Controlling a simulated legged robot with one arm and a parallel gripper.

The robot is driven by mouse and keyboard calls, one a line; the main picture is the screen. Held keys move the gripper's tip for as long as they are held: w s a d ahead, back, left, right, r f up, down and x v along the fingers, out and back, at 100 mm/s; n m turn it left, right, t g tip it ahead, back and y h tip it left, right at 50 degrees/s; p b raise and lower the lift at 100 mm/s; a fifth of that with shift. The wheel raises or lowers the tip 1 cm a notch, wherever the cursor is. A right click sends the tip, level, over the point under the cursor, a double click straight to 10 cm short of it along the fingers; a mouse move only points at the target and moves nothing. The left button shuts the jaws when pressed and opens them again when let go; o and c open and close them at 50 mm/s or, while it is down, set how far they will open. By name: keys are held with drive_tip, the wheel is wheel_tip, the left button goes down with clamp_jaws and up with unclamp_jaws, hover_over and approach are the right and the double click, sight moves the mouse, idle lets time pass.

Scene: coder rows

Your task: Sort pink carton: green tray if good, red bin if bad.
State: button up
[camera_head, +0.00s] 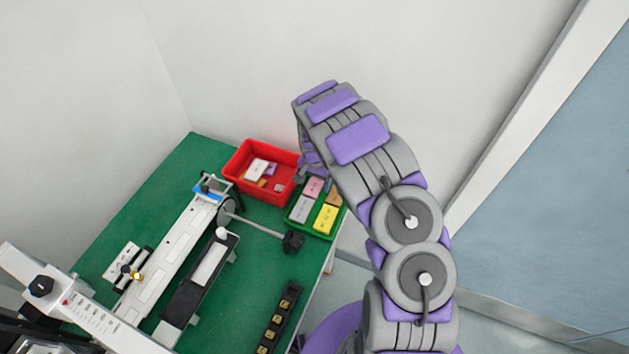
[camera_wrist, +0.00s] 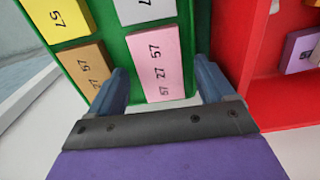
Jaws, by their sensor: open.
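The pink carton (camera_wrist: 156,64) lies in the green tray (camera_wrist: 116,42) in the wrist view, with printed digits that look like 57 and 27. It also shows in the head view (camera_head: 312,188) among the other cartons in the tray. My gripper (camera_wrist: 162,84) is open, with one finger on each side of the pink carton's near end in the picture. I cannot tell whether the fingers touch it. The red bin (camera_head: 236,166) stands beside the tray in the head view, and its wall (camera_wrist: 270,95) shows at the right of the wrist view.
The tray also holds a yellow carton (camera_head: 325,219), a grey carton (camera_head: 301,208) and a tan carton (camera_wrist: 83,66). Several cartons lie in the red bin. A white coder machine (camera_head: 175,245) and a black rack (camera_head: 278,320) stand on the green table (camera_head: 140,215).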

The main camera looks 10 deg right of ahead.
drive_tip(key=shift+r, duration=0.1)
wheel_tip(320, 180, up, 17)
drive_tip(key=p, duration=0.2)
drive_tip(key=shift+p, duration=0.4)
drive_tip(key=s+d+r+n, duration=0.2)
drive_tip(key=s+d+r, duration=0.1)
drive_tip(key=s+r, duration=1.4)
drive_tip(key=s+a+n+g, duration=0.1)
drive_tip(key=s+a+n, duration=0.2)
drive_tip(key=s, duration=2.2)
drive_tip(key=shift+n+g, duration=0.4)
drive_tip(key=shift+n, duration=0.7)
